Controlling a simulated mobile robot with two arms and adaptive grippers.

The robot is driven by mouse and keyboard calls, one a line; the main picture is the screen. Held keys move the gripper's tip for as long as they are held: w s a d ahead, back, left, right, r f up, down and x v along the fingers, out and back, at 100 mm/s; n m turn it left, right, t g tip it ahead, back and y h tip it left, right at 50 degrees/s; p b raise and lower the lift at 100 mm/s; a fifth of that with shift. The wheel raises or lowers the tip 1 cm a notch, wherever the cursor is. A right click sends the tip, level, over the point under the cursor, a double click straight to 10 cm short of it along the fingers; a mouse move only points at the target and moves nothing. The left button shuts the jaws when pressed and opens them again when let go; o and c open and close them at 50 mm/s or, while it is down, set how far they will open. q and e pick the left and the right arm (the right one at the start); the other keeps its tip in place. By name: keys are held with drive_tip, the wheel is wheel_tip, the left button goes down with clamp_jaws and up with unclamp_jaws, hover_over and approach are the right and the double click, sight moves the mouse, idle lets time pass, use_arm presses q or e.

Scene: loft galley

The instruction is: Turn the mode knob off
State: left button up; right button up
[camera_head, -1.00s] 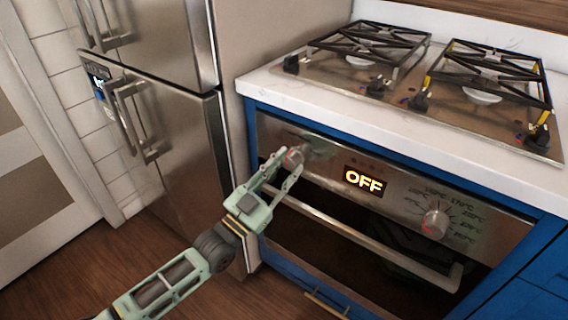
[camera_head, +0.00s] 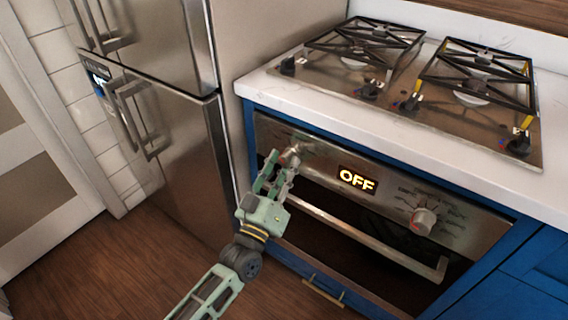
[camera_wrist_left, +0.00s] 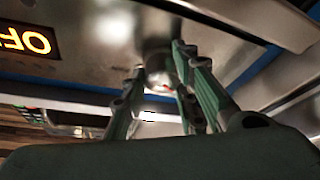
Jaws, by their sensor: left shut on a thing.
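The mode knob (camera_head: 290,156), a small metal knob with a red mark, sits at the left end of the steel oven panel. The lit display (camera_head: 357,180) to its right reads OFF. My green left gripper (camera_head: 282,163) reaches up from below with its fingers around the knob, shut on it. In the left wrist view the knob (camera_wrist_left: 158,76) shows between the two fingertips, with part of the display (camera_wrist_left: 27,39) at upper left. The fingers partly hide the knob in the head view. My right gripper is not in view.
A second knob (camera_head: 424,221) with temperature marks is at the right of the panel. The oven handle (camera_head: 365,240) runs below the panel. A steel fridge (camera_head: 190,150) stands close on the left. The gas hob (camera_head: 400,105) is above on the white counter (camera_head: 290,100).

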use_arm(q)
drive_tip(key=shift+s+d+n, duration=0.15)
drive_tip(key=shift+d+n, duration=0.15)
drive_tip(key=shift+d, duration=0.05)
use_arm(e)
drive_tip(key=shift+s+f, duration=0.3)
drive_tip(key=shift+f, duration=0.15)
use_arm(q)
drive_tip(key=o, duration=1)
drive_tip(key=shift+r, duration=0.15)
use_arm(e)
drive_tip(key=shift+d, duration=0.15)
use_arm(q)
drive_tip(key=shift+a, duration=0.15)
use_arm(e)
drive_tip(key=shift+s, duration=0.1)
use_arm(q)
drive_tip(key=v, duration=1.2)
